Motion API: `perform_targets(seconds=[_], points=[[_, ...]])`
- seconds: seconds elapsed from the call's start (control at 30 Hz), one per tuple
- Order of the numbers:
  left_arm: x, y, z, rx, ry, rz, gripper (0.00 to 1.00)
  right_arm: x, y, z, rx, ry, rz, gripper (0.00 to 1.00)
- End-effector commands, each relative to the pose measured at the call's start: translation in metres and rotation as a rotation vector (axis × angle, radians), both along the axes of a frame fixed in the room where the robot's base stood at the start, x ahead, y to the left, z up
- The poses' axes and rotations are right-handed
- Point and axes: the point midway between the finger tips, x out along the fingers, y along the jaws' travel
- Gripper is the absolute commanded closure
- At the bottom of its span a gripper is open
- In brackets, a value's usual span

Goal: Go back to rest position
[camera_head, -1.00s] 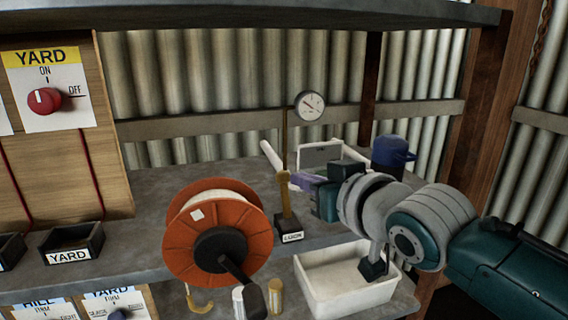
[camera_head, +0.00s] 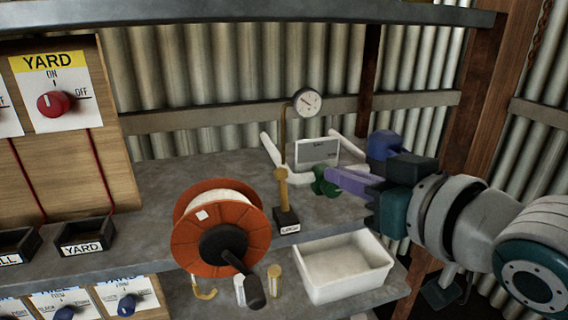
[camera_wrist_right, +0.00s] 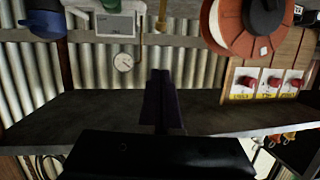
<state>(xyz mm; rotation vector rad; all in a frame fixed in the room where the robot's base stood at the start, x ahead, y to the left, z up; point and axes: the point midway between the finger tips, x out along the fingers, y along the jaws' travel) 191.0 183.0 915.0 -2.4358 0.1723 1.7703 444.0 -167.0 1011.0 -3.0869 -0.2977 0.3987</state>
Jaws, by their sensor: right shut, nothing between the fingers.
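My right gripper (camera_head: 332,174) reaches in from the right above the shelf, with its purple fingers pointing left. It is shut and empty. In the right wrist view its dark fingers (camera_wrist_right: 163,98) lie together. A small green handle-like part (camera_head: 322,183) shows just left of the fingertips; I cannot tell whether they touch it. A gauge (camera_head: 307,102) on a bent pipe stands left of the gripper, above a brass body and a labelled black base (camera_head: 286,221). My left gripper is not in view.
An orange reel (camera_head: 193,257) stands on the front of the shelf (camera_head: 130,220). A white bin (camera_head: 345,268) sits below. A board with a red YARD knob (camera_head: 52,104) is at left.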

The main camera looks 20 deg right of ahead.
Motion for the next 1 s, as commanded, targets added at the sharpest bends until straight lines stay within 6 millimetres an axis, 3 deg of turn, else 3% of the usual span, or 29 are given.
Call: perform_targets(seconds=[0.17, 0.27, 0.47, 0.67, 0.87, 1.0], points=[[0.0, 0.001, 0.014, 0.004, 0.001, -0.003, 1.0, -0.012, 0.001, 0.003, -0.016, 0.061, -0.007, 1.0], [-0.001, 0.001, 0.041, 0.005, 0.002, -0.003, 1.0, -0.043, 0.001, 0.004, -0.055, 0.208, -0.021, 1.0], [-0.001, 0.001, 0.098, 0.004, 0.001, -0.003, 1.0, -0.149, -0.005, 0.014, -0.164, 0.622, -0.034, 1.0], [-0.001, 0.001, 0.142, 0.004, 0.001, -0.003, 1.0, -0.259, -0.016, 0.047, -0.24, 0.991, -0.017, 1.0], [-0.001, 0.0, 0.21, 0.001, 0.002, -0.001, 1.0, -0.254, -0.016, 0.115, -0.244, 0.982, -0.016, 1.0], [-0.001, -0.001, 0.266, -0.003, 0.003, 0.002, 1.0, -0.254, -0.016, 0.17, -0.244, 0.981, -0.016, 1.0]])
